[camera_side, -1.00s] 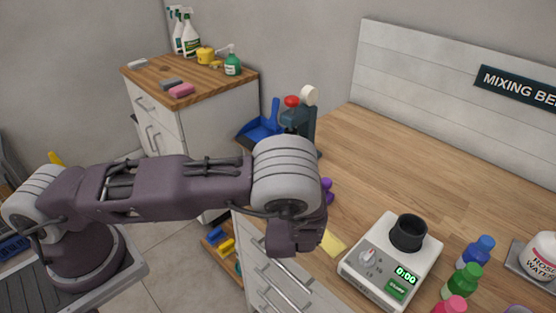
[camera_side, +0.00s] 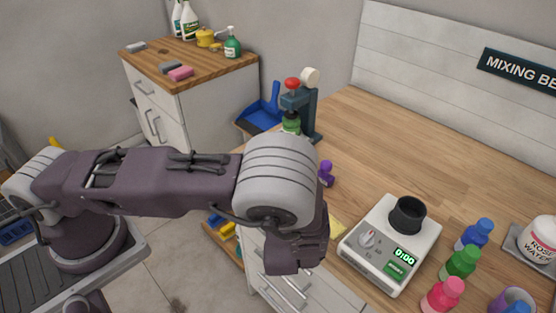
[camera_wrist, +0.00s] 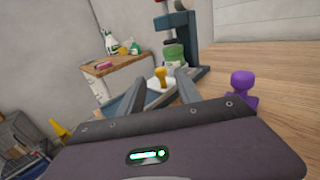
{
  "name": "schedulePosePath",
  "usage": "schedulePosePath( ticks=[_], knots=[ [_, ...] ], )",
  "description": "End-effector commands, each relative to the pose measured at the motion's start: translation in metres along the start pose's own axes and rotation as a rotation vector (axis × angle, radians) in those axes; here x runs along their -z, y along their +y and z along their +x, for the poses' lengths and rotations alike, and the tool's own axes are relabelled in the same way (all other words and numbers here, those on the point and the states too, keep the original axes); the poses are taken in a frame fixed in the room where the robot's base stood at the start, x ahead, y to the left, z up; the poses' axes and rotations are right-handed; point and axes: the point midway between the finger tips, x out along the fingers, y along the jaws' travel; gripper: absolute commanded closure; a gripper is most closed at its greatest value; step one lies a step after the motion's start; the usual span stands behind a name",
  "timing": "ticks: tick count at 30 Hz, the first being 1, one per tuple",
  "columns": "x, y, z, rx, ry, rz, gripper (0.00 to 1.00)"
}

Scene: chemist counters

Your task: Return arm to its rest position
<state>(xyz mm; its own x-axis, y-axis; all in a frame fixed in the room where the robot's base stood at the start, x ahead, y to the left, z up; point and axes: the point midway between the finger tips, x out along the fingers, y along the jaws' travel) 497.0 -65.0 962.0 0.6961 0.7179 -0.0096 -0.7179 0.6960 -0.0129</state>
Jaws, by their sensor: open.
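My gripper (camera_wrist: 160,97) shows in the wrist view with its two grey fingers apart and nothing between them. It points over the counter's edge toward the dark teal press and the side cabinet. In the side view my arm reaches from the left, bent at the large grey joint, and its end hangs by the near edge of the wooden counter (camera_side: 440,165), above the drawers. The fingers are hidden from the side view. A purple stamp-like piece (camera_wrist: 243,88) stands on the counter just right of the fingers; it also shows in the side view (camera_side: 326,173).
The dark teal press (camera_side: 303,108) stands at the counter's far left corner, with a green jar (camera_wrist: 173,56) at it. A white scale (camera_side: 388,245) with a black cup (camera_side: 407,215) and several coloured bottles stand at right. A wooden-topped cabinet (camera_side: 215,72) stands behind.

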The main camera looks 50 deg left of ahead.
Motion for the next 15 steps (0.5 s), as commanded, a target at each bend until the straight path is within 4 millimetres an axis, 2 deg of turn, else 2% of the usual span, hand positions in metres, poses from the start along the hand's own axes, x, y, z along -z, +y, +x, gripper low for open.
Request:
schedulePosePath(
  ticks=[2, 5, 7, 9, 12, 15],
  knots=[
    [-0.014, 0.014, 0.006, -0.087, 0.040, -0.068, 0.59],
    [-0.045, 0.057, 0.011, -0.320, 0.154, -0.255, 0.59],
    [-0.066, 0.093, 0.007, -0.512, 0.252, -0.425, 0.59],
    [-0.084, 0.124, -0.006, -0.692, 0.349, -0.608, 0.59],
    [-0.108, 0.159, -0.033, -0.924, 0.485, -0.895, 0.59],
    [-0.130, 0.180, -0.066, -1.112, 0.613, -1.206, 0.59]
  ],
)
